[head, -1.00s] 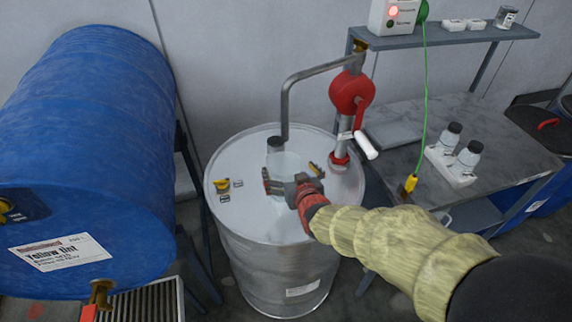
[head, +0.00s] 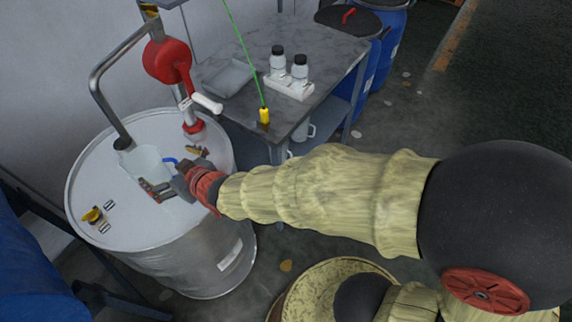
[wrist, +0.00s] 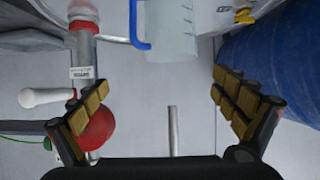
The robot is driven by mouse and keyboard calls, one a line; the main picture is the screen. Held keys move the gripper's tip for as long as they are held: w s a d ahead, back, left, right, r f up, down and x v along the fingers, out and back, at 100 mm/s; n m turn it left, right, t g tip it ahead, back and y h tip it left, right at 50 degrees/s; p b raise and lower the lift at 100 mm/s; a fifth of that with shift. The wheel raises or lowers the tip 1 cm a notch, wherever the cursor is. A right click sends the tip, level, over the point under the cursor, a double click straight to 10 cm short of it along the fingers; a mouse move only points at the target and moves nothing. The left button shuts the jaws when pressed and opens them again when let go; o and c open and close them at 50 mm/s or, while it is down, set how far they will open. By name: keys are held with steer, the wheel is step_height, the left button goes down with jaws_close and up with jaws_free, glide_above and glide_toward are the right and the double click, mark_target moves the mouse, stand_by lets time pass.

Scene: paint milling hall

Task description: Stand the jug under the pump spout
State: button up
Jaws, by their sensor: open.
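The clear jug (head: 143,164) with a blue handle stands upright on the steel drum's lid (head: 90,175). In the wrist view the jug (wrist: 174,30) is at the top centre, partly cut off. The pump spout (head: 123,143) ends by the jug's far left rim in the head view. In the wrist view, which looks upside down, the spout pipe (wrist: 172,130) lines up sideways with the jug. I cannot tell exactly how centred it is in depth. My gripper (head: 163,182) is open beside the jug; its fingers (wrist: 163,98) are spread, empty and apart from it.
The red pump (head: 168,62) with its white crank handle (head: 207,103) stands close to my gripper. A yellow-capped bung (head: 92,215) is on the lid. The blue drum (head: 40,265) is at the left. A bench (head: 325,48) holds bottles (head: 288,66).

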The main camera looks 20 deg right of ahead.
steer(key=s+d+r+m+g+h, duration=0.1)
steer(key=s+d+r+m+h, duration=0.2)
steer(key=d, duration=0.6)
steer(key=s+d+r+g+h, duration=0.1)
steer(key=s+d+r, duration=0.3)
steer(key=d, duration=0.5)
steer(key=s+d+r+m+g+h, duration=0.2)
steer(key=s+d+m+g, duration=0.1)
steer(key=s+d, duration=0.7)
steer(key=s, duration=0.4)
steer(key=shift+d+r+g, duration=0.3)
